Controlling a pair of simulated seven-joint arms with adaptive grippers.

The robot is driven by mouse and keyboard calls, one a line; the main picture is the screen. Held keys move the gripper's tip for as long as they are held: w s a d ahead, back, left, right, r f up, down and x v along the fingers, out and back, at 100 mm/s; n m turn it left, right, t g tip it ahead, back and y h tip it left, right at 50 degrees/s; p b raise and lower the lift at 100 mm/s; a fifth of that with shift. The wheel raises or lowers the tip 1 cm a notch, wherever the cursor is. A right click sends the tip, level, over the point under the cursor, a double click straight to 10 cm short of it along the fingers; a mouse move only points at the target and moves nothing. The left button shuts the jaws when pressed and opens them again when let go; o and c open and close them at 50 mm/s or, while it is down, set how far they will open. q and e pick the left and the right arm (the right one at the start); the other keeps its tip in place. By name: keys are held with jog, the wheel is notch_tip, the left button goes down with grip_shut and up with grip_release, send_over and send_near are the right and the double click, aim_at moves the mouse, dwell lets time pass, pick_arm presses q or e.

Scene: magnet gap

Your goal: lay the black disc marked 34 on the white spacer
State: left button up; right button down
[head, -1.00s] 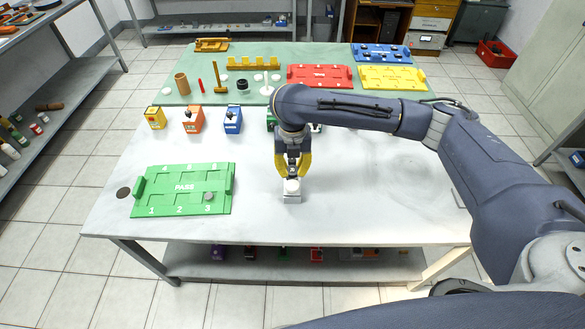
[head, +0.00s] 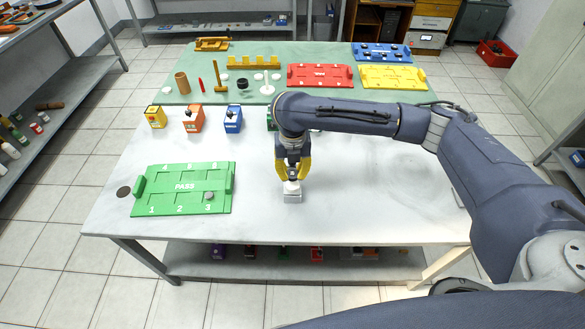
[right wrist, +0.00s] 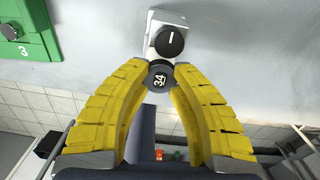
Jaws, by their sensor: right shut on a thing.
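The black disc marked 34 (right wrist: 157,78) is between the yellow fingertips of my right gripper (right wrist: 158,70), which is shut on it. In the head view my right gripper (head: 292,178) points down over a small pale block (head: 292,197) near the table's front. In the wrist view a second black disc (right wrist: 169,40) with a white stroke sits on that block, just beyond disc 34. I cannot tell whether disc 34 touches it. I cannot pick out the white spacer for certain; the fingers hide part of the block's top. My left gripper is out of view.
A green tray marked PASS (head: 185,187) lies to the left with a small grey disc in place 3. Yellow, orange and blue boxes (head: 232,119) stand behind. Red (head: 320,76), yellow and blue trays lie on the green mat. The table right of the block is clear.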

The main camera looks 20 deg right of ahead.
aim_at(293, 184)
jog(key=shift+f, duration=1.7)
jog(key=shift+f, duration=0.3)
jog(key=c, duration=1.1)
grip_release()
jog(key=shift+c, duration=0.2)
jog(key=shift+r, duration=2.25)
jog(key=shift+c, duration=0.3)
jog(key=o, duration=0.6)
jog(key=shift+r, duration=6)
